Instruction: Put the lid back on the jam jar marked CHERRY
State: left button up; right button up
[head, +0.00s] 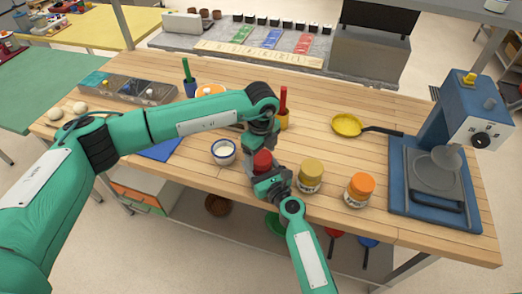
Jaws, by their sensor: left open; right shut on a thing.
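A red round lid (262,161) shows between my two grippers near the front edge of the wooden table. Most of the jar under it is hidden by my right gripper, and no CHERRY label can be read. My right gripper (268,184) reaches in from below and is shut on this jar, just under the red lid. My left gripper (261,148) points down right above the red lid and is open. Whether the lid sits fully on the jar, or the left fingers touch it, I cannot tell.
A jar with a mustard lid (312,168) and one with an orange lid (361,184) stand to the right. A small white-filled bowl (223,152) stands close left. A yellow pan (347,125) and a blue machine (440,150) are farther right.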

pick_arm(q)
jog(key=c, duration=1)
jog(key=m, duration=1)
jog(key=shift+m, duration=0.3)
jog(key=m, duration=1.8)
jog(key=shift+m, duration=0.3)
jog(key=m, duration=0.6)
jog(key=shift+f, duration=0.1)
jog(key=m, duration=1.2)
jog(key=o, duration=1.1)
